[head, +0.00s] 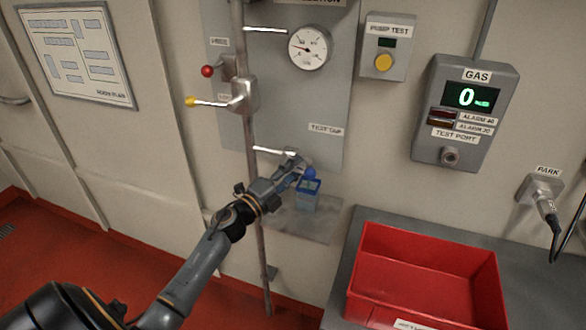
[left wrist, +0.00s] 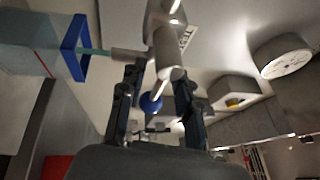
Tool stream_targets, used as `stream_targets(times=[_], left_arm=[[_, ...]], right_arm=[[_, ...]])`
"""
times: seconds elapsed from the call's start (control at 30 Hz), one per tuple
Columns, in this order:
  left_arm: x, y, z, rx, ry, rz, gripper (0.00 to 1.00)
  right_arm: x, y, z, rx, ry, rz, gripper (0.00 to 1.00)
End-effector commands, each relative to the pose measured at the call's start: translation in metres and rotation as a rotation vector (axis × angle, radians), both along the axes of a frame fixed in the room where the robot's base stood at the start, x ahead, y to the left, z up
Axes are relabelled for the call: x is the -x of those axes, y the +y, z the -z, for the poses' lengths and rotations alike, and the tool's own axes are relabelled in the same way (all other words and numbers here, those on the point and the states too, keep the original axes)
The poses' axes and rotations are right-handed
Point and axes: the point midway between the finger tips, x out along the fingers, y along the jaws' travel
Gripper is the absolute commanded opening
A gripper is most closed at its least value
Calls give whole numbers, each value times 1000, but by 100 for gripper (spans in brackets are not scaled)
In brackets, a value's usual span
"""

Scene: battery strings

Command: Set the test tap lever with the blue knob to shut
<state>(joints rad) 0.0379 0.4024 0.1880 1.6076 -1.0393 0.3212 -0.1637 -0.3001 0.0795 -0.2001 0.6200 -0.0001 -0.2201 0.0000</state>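The blue knob (head: 310,173) sits at the end of the test tap's lever, just beyond my left gripper in the head view. My left gripper (head: 297,167) is at the tap, below the TEST TAP label (head: 326,130). In the left wrist view the two fingers (left wrist: 158,98) are apart, with the blue knob (left wrist: 151,103) between them, close to the left finger; contact is unclear. The pale lever rod runs from the tap body (left wrist: 165,45) to the knob. A teal streak (left wrist: 95,51) joins the spout to a blue-rimmed container (left wrist: 72,45). My right gripper is not in view.
The blue-rimmed container (head: 308,196) stands on a small shelf (head: 312,226) under the tap. A vertical pipe (head: 252,160) is close by. Levers with a red knob (head: 207,71) and yellow knob (head: 190,101) are above. A red tray (head: 425,275) lies right.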

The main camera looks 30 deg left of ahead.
Motion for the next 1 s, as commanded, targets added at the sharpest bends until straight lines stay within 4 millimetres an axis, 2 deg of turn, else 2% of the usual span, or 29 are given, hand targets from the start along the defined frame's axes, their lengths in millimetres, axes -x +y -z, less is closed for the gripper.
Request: stream_targets(times=[0.13,0.17,0.3,0.73,1.0], left_arm=[[0,0,0,0,0,0,33],[0,0,0,0,0,0,29],[0,0,0,0,0,0,0],[0,0,1,12,-2,0,0],[0,0,-1,120,-28,0,0]], right_arm=[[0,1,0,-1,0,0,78],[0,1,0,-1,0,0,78],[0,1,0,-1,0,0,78],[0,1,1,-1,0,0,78],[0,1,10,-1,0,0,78]])
